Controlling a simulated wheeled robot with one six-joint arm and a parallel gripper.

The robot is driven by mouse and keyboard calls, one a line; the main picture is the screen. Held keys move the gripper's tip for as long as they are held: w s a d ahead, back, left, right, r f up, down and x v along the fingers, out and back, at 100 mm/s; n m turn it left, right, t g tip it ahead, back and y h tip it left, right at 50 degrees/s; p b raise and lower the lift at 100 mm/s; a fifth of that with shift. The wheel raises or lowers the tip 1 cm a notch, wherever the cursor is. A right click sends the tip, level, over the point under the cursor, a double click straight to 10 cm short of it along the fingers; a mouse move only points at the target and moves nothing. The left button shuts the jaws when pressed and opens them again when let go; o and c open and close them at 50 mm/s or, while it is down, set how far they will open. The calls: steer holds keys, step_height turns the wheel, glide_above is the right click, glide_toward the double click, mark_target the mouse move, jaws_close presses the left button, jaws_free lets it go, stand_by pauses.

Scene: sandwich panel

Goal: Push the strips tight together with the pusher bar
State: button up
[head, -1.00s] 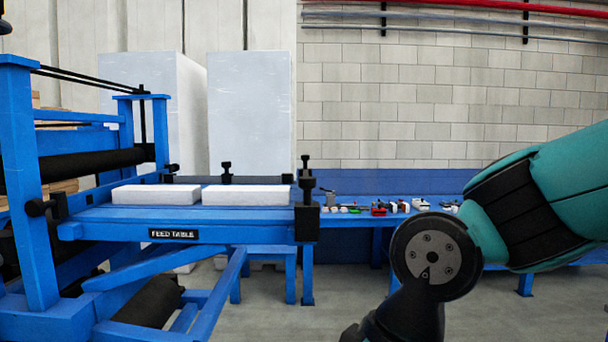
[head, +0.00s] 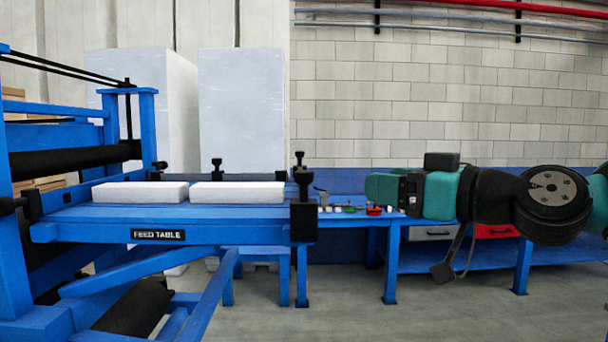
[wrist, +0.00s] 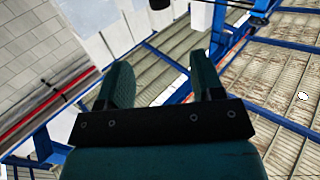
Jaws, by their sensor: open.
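Two white strips, a left one (head: 139,192) and a right one (head: 237,195), lie end to end on the blue feed table (head: 110,212) with a narrow gap between them. A black end piece with a knob (head: 303,210) stands at the table's right end, just right of the right strip; it looks like the pusher bar, but I cannot be sure. My gripper (head: 382,188) is to its right, apart from it, pointing left at about strip height. The wrist view shows my gripper's (wrist: 160,65) two teal fingers apart with nothing between them.
A dark rail with a knob (head: 217,168) runs behind the strips. Black rollers (head: 75,160) stand at the left. A blue workbench (head: 450,262) with small items (head: 350,209) is behind my arm. Tall white blocks (head: 240,110) stand behind. Open floor lies in front.

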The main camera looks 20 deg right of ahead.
mark_target(306, 172)
steer(key=p+x, duration=0.9)
steer(key=x, duration=0.7)
steer(key=shift+w+a+r, duration=0.1)
steer(key=shift+w+a, duration=0.05)
steer(key=shift+w+a+p, duration=0.1)
steer(key=shift+w+p, duration=0.2)
steer(key=shift+w, duration=0.05)
steer(key=shift+c, duration=0.2)
steer(key=c, duration=1.1)
steer(key=shift+a, duration=0.1)
